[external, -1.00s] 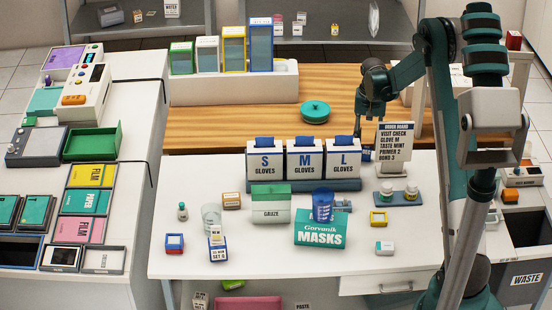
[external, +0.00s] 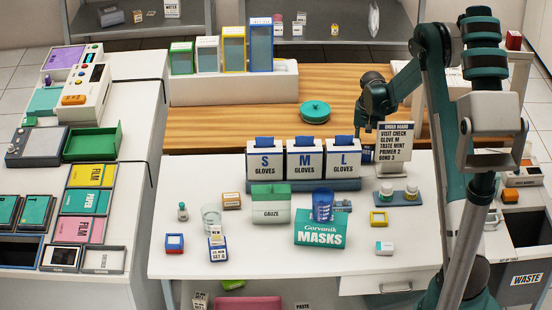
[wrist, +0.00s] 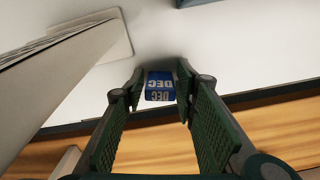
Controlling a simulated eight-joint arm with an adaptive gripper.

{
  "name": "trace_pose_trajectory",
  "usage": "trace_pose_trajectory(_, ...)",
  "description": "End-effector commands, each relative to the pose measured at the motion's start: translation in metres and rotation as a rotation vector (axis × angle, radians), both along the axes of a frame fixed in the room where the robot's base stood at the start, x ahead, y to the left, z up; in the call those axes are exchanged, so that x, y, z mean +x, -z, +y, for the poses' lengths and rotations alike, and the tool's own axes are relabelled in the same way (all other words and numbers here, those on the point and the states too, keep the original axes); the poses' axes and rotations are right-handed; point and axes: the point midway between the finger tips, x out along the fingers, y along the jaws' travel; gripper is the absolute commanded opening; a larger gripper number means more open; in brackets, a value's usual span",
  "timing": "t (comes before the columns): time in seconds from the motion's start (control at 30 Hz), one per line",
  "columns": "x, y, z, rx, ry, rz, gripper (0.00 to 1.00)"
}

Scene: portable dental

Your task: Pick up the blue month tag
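The blue month tag (wrist: 159,85) shows in the wrist view with "DEC" in white on two faces. It sits between the fingertips of my gripper (wrist: 161,72). The fingers are apart, one on each side of the tag, with a thin gap or near contact at its edges; no firm grip shows. The tag is mostly hidden there.
The order board (external: 395,140) stands close to the right of my gripper, and the L gloves box (external: 343,163) to the left. In the wrist view a pale panel (wrist: 60,65) rises at the left. A teal round lid (external: 315,111) lies on the wooden surface behind.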

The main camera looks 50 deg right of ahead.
Motion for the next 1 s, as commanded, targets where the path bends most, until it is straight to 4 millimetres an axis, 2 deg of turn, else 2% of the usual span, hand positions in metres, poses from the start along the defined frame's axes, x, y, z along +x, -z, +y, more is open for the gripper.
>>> trace_pose_trajectory(0.23,0.0,0.0,0.0,0.0,0.0,0.0,0.29)
trace_pose_trajectory(0.37,0.0,0.0,0.0,0.0,0.0,0.0,0.13)
trace_pose_trajectory(0.4,0.0,0.0,0.0,0.0,0.0,0.0,0.12)
trace_pose_trajectory(0.77,0.0,-0.002,0.0,0.0,0.0,0.0,0.12)
trace_pose_trajectory(1.0,0.0,-0.02,0.0,0.0,0.0,0.0,0.12)
